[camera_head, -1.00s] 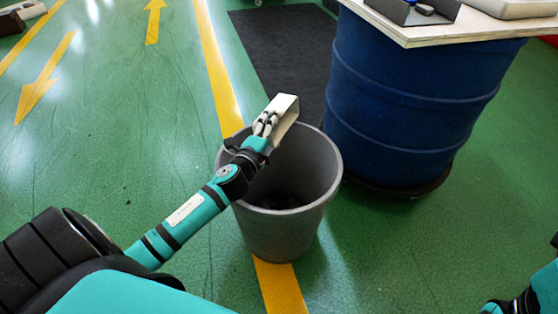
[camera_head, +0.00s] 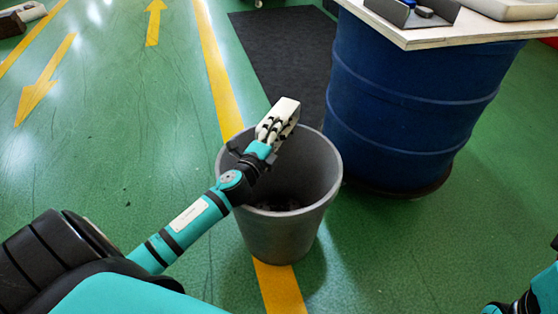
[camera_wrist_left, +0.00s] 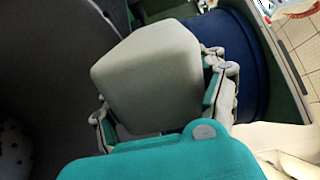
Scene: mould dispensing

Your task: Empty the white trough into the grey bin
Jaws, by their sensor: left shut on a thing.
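The white trough (camera_head: 287,106) is held by my left gripper (camera_head: 276,130) over the far rim of the grey bin (camera_head: 283,235). The gripper is shut on it, with fingers on both sides. In the left wrist view the trough (camera_wrist_left: 150,75) shows a smooth, pale outer face between the fingers of the gripper (camera_wrist_left: 165,108). The trough is rolled over, and its hollow is hidden in both views. The bin stands upright on the floor, with some dark stuff at its bottom. Only part of my right arm shows at the lower right.
A blue barrel (camera_head: 410,110) stands close to the right of the bin. It carries a wooden board (camera_head: 408,37) with a dark tray (camera_head: 405,13) and a pale container (camera_head: 510,8). A black mat (camera_head: 284,60) lies behind the bin.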

